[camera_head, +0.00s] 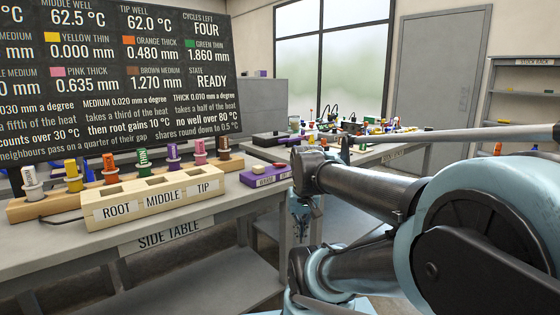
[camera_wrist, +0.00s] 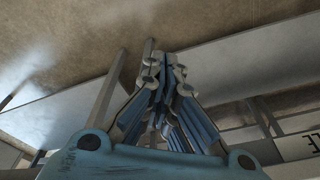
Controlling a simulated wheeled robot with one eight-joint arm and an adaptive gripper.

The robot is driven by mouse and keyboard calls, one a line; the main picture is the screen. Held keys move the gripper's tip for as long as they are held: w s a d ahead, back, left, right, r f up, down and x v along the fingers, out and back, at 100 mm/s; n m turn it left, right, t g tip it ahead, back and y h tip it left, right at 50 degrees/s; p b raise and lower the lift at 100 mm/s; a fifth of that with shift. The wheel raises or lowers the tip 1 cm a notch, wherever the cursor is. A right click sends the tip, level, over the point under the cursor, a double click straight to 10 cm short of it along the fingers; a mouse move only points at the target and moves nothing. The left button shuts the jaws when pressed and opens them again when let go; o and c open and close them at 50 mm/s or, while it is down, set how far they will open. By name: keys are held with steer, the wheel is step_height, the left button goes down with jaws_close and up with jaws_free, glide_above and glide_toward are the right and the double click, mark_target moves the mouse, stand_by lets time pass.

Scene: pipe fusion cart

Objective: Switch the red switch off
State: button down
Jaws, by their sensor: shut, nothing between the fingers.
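My gripper (camera_wrist: 165,62) is shut and empty in the wrist view, its blue-grey fingers drawn together. In the head view, part of it (camera_head: 303,228) hangs below my arm, to the right of the side table (camera_head: 168,240) and lower than its top. The wrist view shows no switch, only brown and grey surfaces and the end of a white label.
A wooden block (camera_head: 150,209) marked ROOT, MIDDLE and TIP stands on the side table, before a rack of coloured plugs (camera_head: 143,163). A dark display board (camera_head: 120,75) rises behind. A cluttered bench (camera_head: 375,152) stands farther back. Open floor shows between the tables.

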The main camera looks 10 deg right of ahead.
steer(key=w+r+m+g, duration=0.1)
steer(key=w+r+m, duration=0.2)
steer(key=w+r, duration=0.7)
step_height(320, 180, up, 17)
steer(key=m+g+y, duration=0.2)
steer(key=m, duration=0.6)
glide_above(280, 165)
steer(key=w+d, duration=0.2)
steer(key=d, duration=0.1)
steer(key=shift+w+r, duration=0.35)
steer(key=shift+w, duration=0.3)
steer(key=x, duration=1.4)
steer(key=shift+s+d, duration=0.1)
steer(key=shift+d, duration=0.05)
